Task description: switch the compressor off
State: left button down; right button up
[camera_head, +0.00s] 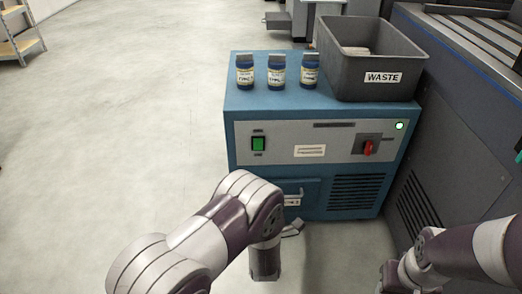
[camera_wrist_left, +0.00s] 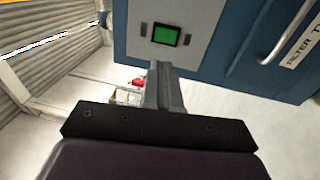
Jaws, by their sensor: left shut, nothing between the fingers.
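The compressor (camera_head: 290,182) is a blue cabinet with a grey front panel. A green rocker switch (camera_head: 258,144) sits at the panel's left; it also shows in the left wrist view (camera_wrist_left: 165,35), lit green. A red rotary knob (camera_head: 368,148) and a glowing green lamp (camera_head: 399,126) are at the panel's right. My left gripper (camera_head: 296,227) is in front of the cabinet's lower part, below the panel. In the left wrist view its fingers (camera_wrist_left: 163,68) are shut and empty, appearing just below the switch; contact is not visible. My right gripper is not clearly in view, only its arm.
Several small things stand on top: blue bottles (camera_head: 276,72) and a grey waste bin (camera_head: 340,70). A large dark machine (camera_head: 455,130) stands close on the right. The floor at left is clear.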

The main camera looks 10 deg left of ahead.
pick_arm(q)
jog(key=b, duration=0.7)
send_near(260, 142)
jog(key=x, duration=0.6)
jog(key=shift+f, duration=0.3)
jog(key=shift+w+a+r, duration=0.2)
jog(key=shift+w+r, duration=0.05)
jog(key=shift+w, duration=0.15)
